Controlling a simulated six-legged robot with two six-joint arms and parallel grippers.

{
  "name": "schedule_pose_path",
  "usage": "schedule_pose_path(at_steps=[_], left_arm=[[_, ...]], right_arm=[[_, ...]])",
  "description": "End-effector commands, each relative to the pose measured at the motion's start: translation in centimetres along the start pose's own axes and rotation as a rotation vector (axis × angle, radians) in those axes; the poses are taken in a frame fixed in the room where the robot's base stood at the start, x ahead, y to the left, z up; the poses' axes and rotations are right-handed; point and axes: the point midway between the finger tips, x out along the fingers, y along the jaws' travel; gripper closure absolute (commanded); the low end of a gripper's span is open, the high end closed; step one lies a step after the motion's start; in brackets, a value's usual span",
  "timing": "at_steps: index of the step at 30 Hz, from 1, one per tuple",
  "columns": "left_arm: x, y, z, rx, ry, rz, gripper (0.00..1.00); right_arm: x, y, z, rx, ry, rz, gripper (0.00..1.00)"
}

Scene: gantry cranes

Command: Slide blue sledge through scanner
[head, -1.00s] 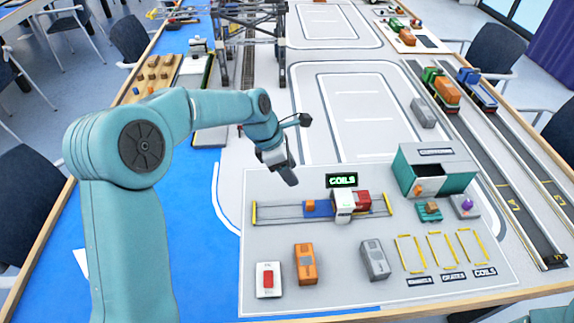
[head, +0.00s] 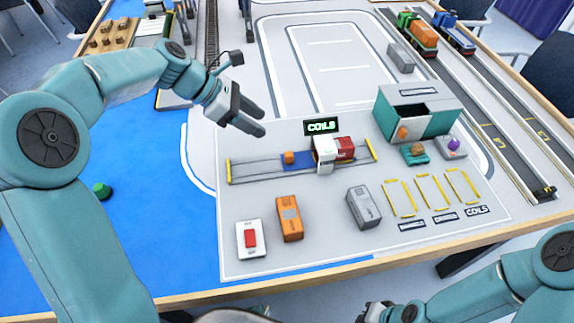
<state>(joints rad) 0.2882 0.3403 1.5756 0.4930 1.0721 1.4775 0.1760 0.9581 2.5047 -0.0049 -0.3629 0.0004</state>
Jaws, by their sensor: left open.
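The blue sledge (head: 299,163) sits on the rail track (head: 253,170), carrying an orange block (head: 289,157) at its left end. Its right end meets the white scanner arch (head: 325,155), so part of it may be hidden. A red box (head: 346,147) stands just right of the arch. A sign (head: 321,126) reading "COILS" stands behind the scanner. My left gripper (head: 262,120) is open and empty, above and behind the track, left of the sign and apart from the sledge. My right gripper (head: 372,314) shows partly at the bottom edge; its jaws are unclear.
In front of the track are a red-buttoned box (head: 250,239), an orange device (head: 289,219) and a grey device (head: 364,207). Yellow-framed slots (head: 431,192) lie to the right. A teal-and-grey open container (head: 417,113) stands at the back right.

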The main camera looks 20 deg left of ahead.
Motion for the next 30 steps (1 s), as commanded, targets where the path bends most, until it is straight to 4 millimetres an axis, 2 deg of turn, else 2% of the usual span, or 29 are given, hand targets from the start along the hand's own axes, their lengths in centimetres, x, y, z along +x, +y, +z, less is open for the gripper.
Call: schedule_pose_path(at_steps=[1, 3, 8, 13, 17, 24, 30], left_arm=[[0.9, 0.3, -2.2, -0.018, -0.014, 0.023, 0.51], [0.7, 0.7, -3.4, -0.039, -0.023, 0.048, 0.51], [0.3, 1.1, -5.0, -0.057, -0.019, 0.075, 0.51], [1.6, 1.1, -5.1, -0.061, -0.017, 0.072, 0.51], [4.3, 1.3, -5.1, -0.06, -0.016, 0.07, 0.51], [10.2, 1.7, -5.1, -0.06, -0.015, 0.07, 0.51], [14.2, 2.0, -4.9, -0.06, -0.015, 0.071, 0.51]], right_arm=[[2.6, 0.9, -0.1, 0.0, 0.0, 0.0, 1.0], [3.7, 1.3, -0.1, 0.0, 0.0, 0.0, 1.0], [4.7, 1.7, -0.1, 0.0, 0.001, 0.0, 1.0], [4.8, 1.7, -0.1, 0.0, 0.001, 0.0, 1.0], [5.3, 1.9, -0.1, 0.0, 0.001, 0.0, 1.0], [6.3, 2.3, -0.2, 0.0, 0.001, 0.0, 1.0], [6.9, 2.5, -0.2, 0.0, 0.001, 0.0, 1.0]])
